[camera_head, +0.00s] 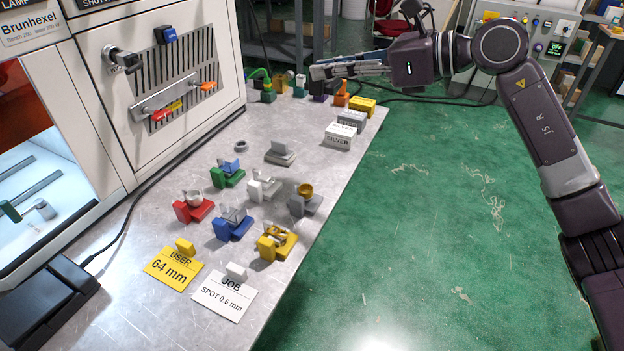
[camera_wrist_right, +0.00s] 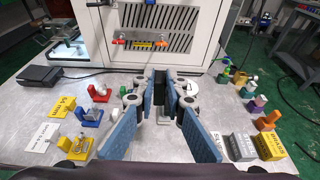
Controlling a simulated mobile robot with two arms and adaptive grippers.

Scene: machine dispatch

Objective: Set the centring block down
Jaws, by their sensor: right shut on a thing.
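My right gripper (camera_head: 322,71) reaches in from the right over the far end of the bench, its fingers pointing left. It shows in the wrist view with its blue pads (camera_wrist_right: 163,90) close together. My left gripper is in neither view.
The metal bench (camera_head: 190,265) holds several coloured fixtures, such as a green one (camera_head: 228,176) and a red one (camera_head: 193,207). Silver (camera_head: 339,137) and yellow (camera_head: 362,105) boxes stand along its right edge. The white machine (camera_head: 165,75) borders it.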

